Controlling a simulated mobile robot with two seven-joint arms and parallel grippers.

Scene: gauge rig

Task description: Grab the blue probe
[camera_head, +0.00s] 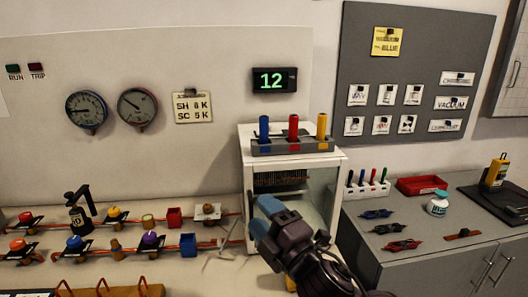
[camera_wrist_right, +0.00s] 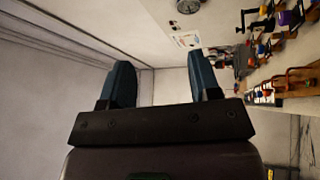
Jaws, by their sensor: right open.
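The blue probe (camera_head: 264,128) stands upright in a dark rack on top of the white cabinet, at the left end of a row with a red probe (camera_head: 293,127) and a yellow probe (camera_head: 321,126). My right gripper (camera_head: 262,215) is in front of the cabinet, below and apart from the blue probe. In the right wrist view its two fingers (camera_wrist_right: 160,85) are spread with nothing between them. No probe shows in that view. My left gripper is not in view.
The probe rack (camera_head: 292,146) sits on the cabinet (camera_head: 338,157). Orange pipes with valves and blocks run along the lower left. A grey bench (camera_head: 465,222) at the right holds a red tray (camera_head: 421,185), markers and clips. The wall above the probes holds a display (camera_head: 274,80).

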